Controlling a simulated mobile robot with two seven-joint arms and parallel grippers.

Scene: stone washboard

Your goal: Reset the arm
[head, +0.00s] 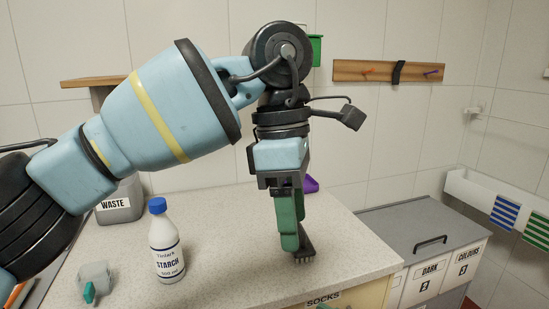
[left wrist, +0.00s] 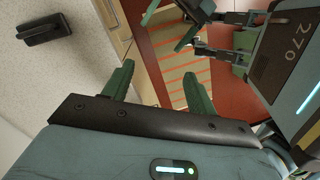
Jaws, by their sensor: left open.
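My left gripper (head: 289,240) hangs pointing down over the right part of the speckled counter (head: 230,272) in the head view. In the left wrist view its two green fingers are spread (left wrist: 157,70), with nothing between them. A dark brush (head: 305,247) shows right behind the fingertips in the head view. In the left wrist view the brush (left wrist: 45,27) lies on the counter, apart from the fingers. Another arm part with green finger-like pieces (left wrist: 190,36), seemingly my right gripper, shows at the upper right of the left wrist view; its opening is unclear.
A starch bottle (head: 166,245) with a blue cap stands upright on the counter. A grey clip-like item (head: 93,277) lies left of it, and a waste container (head: 121,203) stands behind. Grey-lidded laundry bins (head: 424,237) stand at the right. A peg rail (head: 385,72) is on the wall.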

